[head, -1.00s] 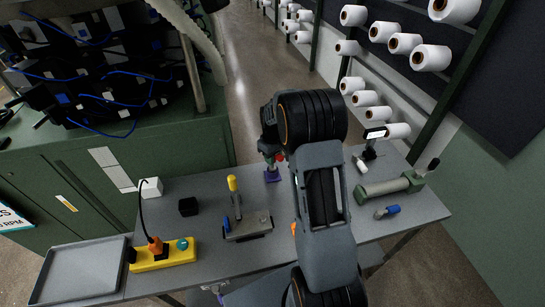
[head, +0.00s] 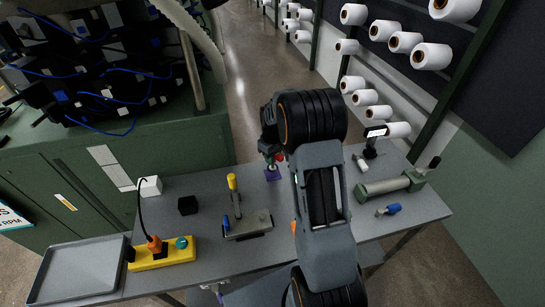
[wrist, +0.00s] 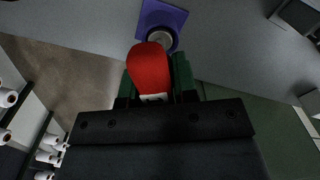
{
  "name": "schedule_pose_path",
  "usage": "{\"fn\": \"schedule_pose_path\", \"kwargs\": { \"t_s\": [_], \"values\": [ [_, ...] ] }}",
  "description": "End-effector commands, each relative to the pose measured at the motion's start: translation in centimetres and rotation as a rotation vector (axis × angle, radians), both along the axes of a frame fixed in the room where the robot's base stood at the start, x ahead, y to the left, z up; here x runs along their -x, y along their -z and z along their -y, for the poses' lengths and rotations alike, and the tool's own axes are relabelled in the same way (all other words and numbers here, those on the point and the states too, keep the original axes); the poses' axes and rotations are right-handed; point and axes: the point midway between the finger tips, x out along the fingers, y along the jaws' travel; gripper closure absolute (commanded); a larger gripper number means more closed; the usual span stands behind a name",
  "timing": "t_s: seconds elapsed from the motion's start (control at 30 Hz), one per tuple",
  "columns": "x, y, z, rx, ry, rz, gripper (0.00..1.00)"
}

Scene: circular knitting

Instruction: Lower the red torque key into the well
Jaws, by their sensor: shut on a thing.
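The red torque key (wrist: 149,70) is held in my gripper (wrist: 155,84), its red rounded handle between the green fingers. In the head view a bit of the red key (head: 279,157) shows beside my gripper (head: 270,154). Just beyond the key in the wrist view is a purple block (wrist: 172,16) with a round grey metal well (wrist: 161,39). The handle covers part of the well's edge. The purple block also shows under my gripper in the head view (head: 272,175). The key's lower end is hidden, so I cannot tell whether it is in the well.
A toggle clamp with a yellow handle (head: 233,183), a black cube (head: 187,205) and a yellow switch box (head: 163,254) stand on the left of the grey table. A green roller device (head: 392,188) and a blue-handled tool (head: 389,210) are on the right. An empty tray (head: 75,271) is at far left.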

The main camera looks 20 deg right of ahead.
Motion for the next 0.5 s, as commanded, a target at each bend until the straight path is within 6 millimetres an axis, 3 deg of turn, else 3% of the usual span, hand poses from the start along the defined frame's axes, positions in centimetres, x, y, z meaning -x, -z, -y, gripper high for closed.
{"fn": "schedule_pose_path", "kwargs": {
  "t_s": [0.5],
  "values": [
    [-0.01,0.42,0.01,0.000,0.000,0.000,0.98]
  ]
}}
